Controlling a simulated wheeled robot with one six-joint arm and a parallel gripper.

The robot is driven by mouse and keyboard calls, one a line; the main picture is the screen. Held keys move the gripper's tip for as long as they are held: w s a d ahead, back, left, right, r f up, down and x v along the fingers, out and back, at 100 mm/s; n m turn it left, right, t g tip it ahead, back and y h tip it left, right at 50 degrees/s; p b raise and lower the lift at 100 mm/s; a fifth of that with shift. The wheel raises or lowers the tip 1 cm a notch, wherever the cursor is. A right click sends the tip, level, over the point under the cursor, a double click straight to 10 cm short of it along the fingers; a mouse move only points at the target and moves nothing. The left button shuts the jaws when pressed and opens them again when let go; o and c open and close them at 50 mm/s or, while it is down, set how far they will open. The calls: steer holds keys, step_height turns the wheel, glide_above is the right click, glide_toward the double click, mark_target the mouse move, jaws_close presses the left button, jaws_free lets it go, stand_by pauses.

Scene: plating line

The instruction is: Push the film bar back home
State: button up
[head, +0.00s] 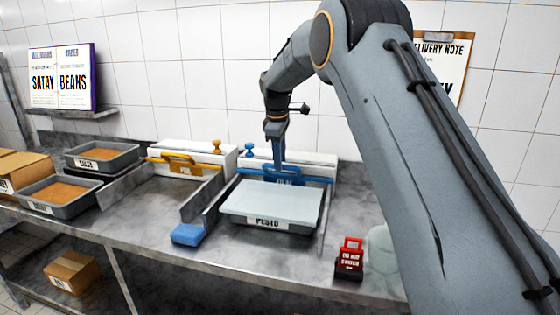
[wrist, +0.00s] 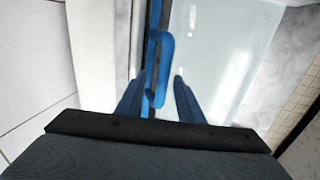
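The blue film bar (head: 300,180) lies across the back edge of the pesto tray (head: 268,224), in front of the white dispenser box (head: 318,160) with blue knobs. A pale sheet (head: 270,200) covers the tray top. My gripper (head: 281,160) points down at the bar from above. In the wrist view the bar (wrist: 152,45) and its raised handle (wrist: 163,45) run between the two fingers of my gripper (wrist: 160,80). The fingers are apart, with a clear gap between the handle and the right finger. Contact at the left finger is unclear.
A second dispenser (head: 195,152) with a yellow bar (head: 185,168) stands to the left. A blue block (head: 187,235) lies by the divider left of the tray. A red sign holder (head: 350,254) stands at front right. Orange-filled trays (head: 60,208) sit far left.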

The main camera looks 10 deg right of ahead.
step_height(320, 180, up, 7)
steer(key=s+b, duration=0.1)
steer(key=shift+a+b, duration=0.25)
steer(key=shift+b, duration=0.15)
steer(key=shift+s, duration=0.15)
